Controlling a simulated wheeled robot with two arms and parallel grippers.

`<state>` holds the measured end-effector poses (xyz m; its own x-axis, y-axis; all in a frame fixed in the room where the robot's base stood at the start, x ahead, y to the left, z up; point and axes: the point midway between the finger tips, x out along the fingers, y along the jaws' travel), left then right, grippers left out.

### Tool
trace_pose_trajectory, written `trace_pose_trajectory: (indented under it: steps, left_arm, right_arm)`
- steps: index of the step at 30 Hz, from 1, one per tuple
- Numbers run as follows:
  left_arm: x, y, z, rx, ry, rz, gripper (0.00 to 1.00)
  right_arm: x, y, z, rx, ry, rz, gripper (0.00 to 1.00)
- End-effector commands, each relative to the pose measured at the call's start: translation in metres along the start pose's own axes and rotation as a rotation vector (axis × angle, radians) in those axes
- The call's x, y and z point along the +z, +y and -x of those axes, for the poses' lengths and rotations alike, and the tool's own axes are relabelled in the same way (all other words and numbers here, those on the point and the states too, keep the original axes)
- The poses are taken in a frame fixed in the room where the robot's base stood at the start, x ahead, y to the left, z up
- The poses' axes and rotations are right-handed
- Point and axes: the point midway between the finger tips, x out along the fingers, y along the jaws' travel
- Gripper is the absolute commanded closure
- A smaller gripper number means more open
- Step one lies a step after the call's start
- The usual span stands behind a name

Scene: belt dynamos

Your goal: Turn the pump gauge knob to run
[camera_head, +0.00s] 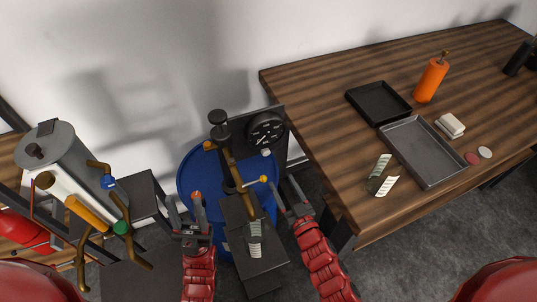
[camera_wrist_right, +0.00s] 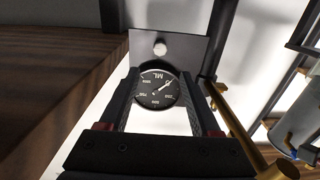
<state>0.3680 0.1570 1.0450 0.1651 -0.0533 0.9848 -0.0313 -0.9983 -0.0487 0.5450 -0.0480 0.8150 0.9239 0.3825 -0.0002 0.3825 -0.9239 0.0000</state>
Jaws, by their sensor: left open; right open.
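The pump gauge (camera_head: 266,129) is a round black dial with white marks on a dark upright plate (camera_head: 283,152) behind the blue drum. A small pale round knob (camera_head: 266,152) sits below the dial; in the right wrist view, where the dial (camera_wrist_right: 157,90) appears upside down, the knob (camera_wrist_right: 160,48) shows above it. My right gripper (camera_head: 288,188) is open and empty, in front of the plate and apart from the knob. In its wrist view the dial shows between the open fingers (camera_wrist_right: 162,75). My left gripper (camera_head: 184,207) is open and empty, left of the pump.
A brass pipe with a yellow-tipped lever (camera_head: 262,179) stands between my grippers, by the blue drum (camera_head: 193,178). A wooden table (camera_head: 310,110) with trays and an orange bottle (camera_head: 431,80) is at right. A grey tank with brass pipes (camera_head: 55,150) is at left.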

Motion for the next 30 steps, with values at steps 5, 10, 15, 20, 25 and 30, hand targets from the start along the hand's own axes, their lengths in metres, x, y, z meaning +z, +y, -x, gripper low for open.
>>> trace_pose_trajectory:
  steps: [5,10,15,20,25,30]
  left_arm:
    - [-0.002,-0.001,-0.01,0.0,0.0,0.0,0.5]
    - [-0.003,-0.001,-0.016,0.0,0.0,0.0,0.5]
    - [-0.003,-0.001,-0.02,0.0,0.0,0.0,0.5]
    - [-0.004,-0.001,-0.021,0.0,0.0,0.0,0.5]
    - [-0.004,-0.001,-0.022,0.0,0.0,0.0,0.5]
    - [-0.004,-0.001,-0.021,0.0,0.0,0.0,0.5]
  right_arm:
    - [-0.003,-0.001,-0.039,-0.001,0.001,-0.002,0.36]
    - [-0.002,0.001,-0.073,0.003,-0.001,-0.003,0.36]
    - [-0.002,0.001,-0.1,0.001,0.001,-0.001,0.36]
    - [0.0,0.0,-0.115,0.001,0.0,-0.001,0.36]
    - [0.0,0.0,-0.12,0.0,0.0,-0.001,0.36]
    - [0.0,0.0,-0.12,0.0,0.0,0.0,0.36]
